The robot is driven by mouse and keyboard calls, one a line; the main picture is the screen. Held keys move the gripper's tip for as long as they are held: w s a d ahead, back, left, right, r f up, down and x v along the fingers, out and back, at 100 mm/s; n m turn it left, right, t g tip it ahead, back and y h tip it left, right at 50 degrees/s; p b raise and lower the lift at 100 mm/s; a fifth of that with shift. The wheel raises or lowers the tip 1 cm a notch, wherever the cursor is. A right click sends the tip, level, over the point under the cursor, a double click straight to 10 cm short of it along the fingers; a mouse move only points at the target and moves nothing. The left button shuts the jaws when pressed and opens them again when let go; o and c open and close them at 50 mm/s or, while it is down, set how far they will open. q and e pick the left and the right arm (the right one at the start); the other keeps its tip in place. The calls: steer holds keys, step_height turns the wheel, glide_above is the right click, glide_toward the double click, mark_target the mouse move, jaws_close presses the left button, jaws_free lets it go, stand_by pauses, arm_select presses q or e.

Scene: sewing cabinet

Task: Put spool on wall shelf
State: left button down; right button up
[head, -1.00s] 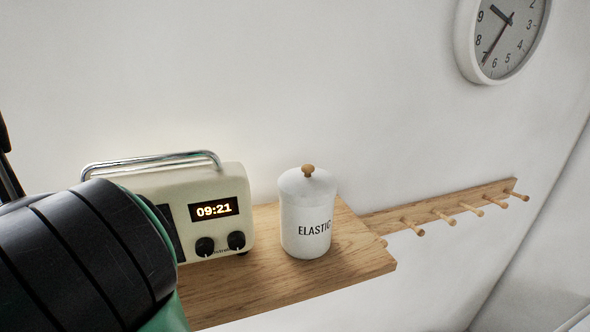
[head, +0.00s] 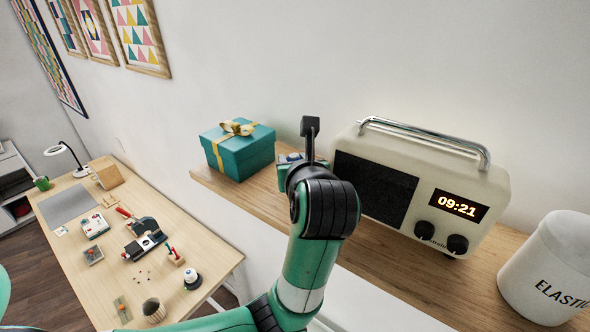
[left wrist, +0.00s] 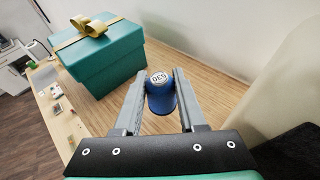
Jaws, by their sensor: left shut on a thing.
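The blue spool (left wrist: 160,98), with a pale printed label on its top end, is between the two grey fingers of my left gripper (left wrist: 158,76) in the left wrist view. The fingers are shut on it. The spool is over the wooden wall shelf (head: 385,275); I cannot tell whether it touches the board. In the head view my left gripper (head: 290,162) is between a gift box and a radio, and my wrist mostly hides the fingers and spool. My right gripper is not in view.
The teal gift box (head: 238,152) with a gold bow stands left of the gripper. The cream radio (head: 420,185) stands close on the right, then the white elastic jar (head: 548,265). Below left is a work table (head: 85,270) with sewing items. Bare shelf shows in front of the radio.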

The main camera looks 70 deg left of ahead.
arm_select(q)
steer(key=shift+f+p, duration=0.45)
steer(key=shift+f, duration=1)
steer(key=shift+f, duration=0.1)
steer(key=shift+c, duration=2.4)
jaws_free()
